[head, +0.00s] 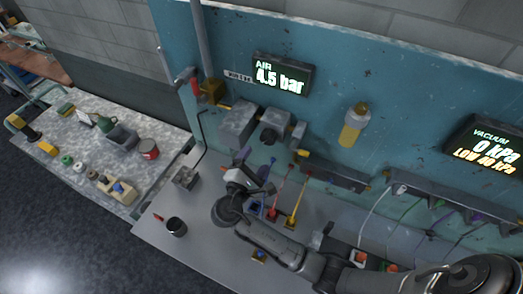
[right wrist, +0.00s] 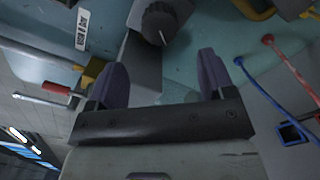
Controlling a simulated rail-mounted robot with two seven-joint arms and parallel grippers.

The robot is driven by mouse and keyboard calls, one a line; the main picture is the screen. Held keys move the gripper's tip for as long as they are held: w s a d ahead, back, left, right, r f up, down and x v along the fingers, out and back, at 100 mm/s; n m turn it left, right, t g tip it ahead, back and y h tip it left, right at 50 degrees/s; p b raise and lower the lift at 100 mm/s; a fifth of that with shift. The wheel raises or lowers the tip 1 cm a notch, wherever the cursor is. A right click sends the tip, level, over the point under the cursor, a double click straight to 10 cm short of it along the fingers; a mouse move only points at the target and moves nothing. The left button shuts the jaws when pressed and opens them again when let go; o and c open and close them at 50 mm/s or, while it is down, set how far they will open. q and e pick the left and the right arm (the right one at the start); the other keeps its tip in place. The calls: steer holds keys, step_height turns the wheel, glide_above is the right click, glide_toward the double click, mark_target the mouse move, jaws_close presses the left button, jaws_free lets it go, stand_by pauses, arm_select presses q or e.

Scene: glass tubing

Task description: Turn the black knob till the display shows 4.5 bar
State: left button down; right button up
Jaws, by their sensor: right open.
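The air display (head: 281,76) on the teal wall reads 4.5 bar. The black knob (head: 268,136) sits below it on the grey regulator unit. The knob also shows in the right wrist view (right wrist: 162,23), with a pale pointer line on its face. My right gripper (head: 255,167) is open just below and in front of the knob. In the right wrist view its two fingers (right wrist: 160,82) stand apart with nothing between them, and the knob lies beyond their tips, apart from them. My left gripper is not in view.
A vacuum display (head: 490,144) reads 0 kPa at the right. A red-handled valve (head: 190,80) is left of the regulator. A dark cup (head: 176,227) stands on the grey bench, whose front left is mostly clear.

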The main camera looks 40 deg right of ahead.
steer(key=shift+b+v, duration=0.4)
steer(key=shift+v, duration=1.95)
